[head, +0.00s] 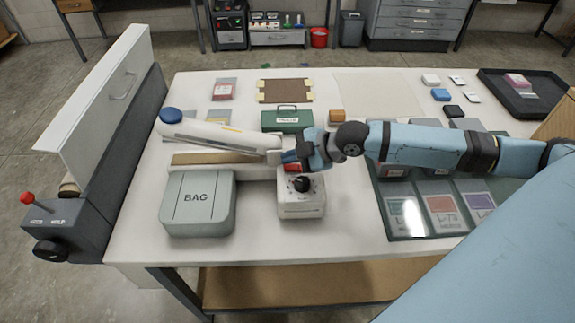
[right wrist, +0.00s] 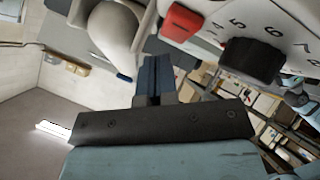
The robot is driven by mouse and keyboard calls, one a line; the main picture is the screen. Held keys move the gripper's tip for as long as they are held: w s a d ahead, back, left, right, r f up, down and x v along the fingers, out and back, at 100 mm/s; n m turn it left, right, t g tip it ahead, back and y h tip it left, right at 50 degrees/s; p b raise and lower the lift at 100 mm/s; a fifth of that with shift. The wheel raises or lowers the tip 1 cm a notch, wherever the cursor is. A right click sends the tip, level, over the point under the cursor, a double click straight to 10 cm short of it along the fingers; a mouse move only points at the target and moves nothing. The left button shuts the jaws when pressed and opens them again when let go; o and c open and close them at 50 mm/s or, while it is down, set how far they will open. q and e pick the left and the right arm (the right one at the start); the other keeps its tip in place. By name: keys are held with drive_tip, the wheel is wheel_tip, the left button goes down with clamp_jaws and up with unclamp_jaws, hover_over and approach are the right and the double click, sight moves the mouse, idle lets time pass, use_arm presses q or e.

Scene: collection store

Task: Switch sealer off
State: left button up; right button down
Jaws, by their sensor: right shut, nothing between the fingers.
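The sealer has a long white arm (head: 215,134) with a blue knob (head: 171,115) at its left end. Its white control box (head: 301,208) carries a black dial (head: 301,185) and a red rocker switch (head: 291,168). In the right wrist view the red switch (right wrist: 181,22) and the dial (right wrist: 252,60) with numbers around it are near the top. My right gripper (head: 289,157) is shut and empty, just behind the red switch in the head view. In the right wrist view its closed fingers (right wrist: 155,72) appear apart from the switch. My left gripper is not in view.
A grey-green BAG box (head: 200,203) stands left of the control box. A green case (head: 287,119) stands behind my right gripper. A glass-topped case (head: 408,215) with coloured cards lies to the right. White tabletop (head: 345,215) is clear between control box and case.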

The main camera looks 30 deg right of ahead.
sight(295, 169)
drive_tip(key=shift+f, duration=0.25)
drive_tip(key=shift+a+f, duration=0.1)
drive_tip(key=shift+f, duration=0.3)
idle(0.5)
drive_tip(key=shift+r+p, duration=0.65)
drive_tip(key=shift+r, duration=0.2)
drive_tip(key=shift+r, duration=0.1)
drive_tip(key=r+p, duration=0.3)
drive_tip(key=d+r+p, duration=0.1)
drive_tip(key=r, duration=0.1)
drive_tip(key=shift+s, duration=0.25)
drive_tip(key=shift+f, duration=0.15)
idle(0.4)
